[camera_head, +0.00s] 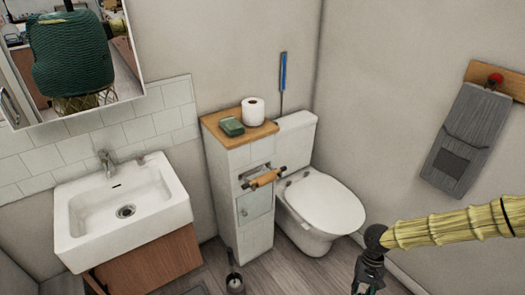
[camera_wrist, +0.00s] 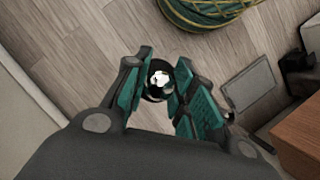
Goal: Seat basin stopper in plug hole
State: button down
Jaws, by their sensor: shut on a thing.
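The white basin (camera_head: 85,212) is at the left in the head view. Its round plug hole (camera_head: 125,211) shows as a metal ring with a dark centre. My gripper (camera_head: 368,278) is at the lower right of the head view, far from the basin, and its tips are cut off or hard to see there. In the wrist view my gripper (camera_wrist: 160,92) has its green-padded fingers closed around a small round shiny thing, which I take to be the basin stopper (camera_wrist: 159,79). The fingers hide part of it. Wooden floor lies behind it, not the basin.
A tap (camera_head: 107,162) stands at the basin's back edge, below a mirror (camera_head: 75,60). A white cabinet (camera_head: 226,165) with soap (camera_head: 231,127) and a paper roll (camera_head: 253,111) stands between the basin and the toilet (camera_head: 325,203). A toilet brush (camera_head: 234,281) stands on the floor.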

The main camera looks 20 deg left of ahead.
aim_at(98, 219)
jog(key=u, duration=1.5)
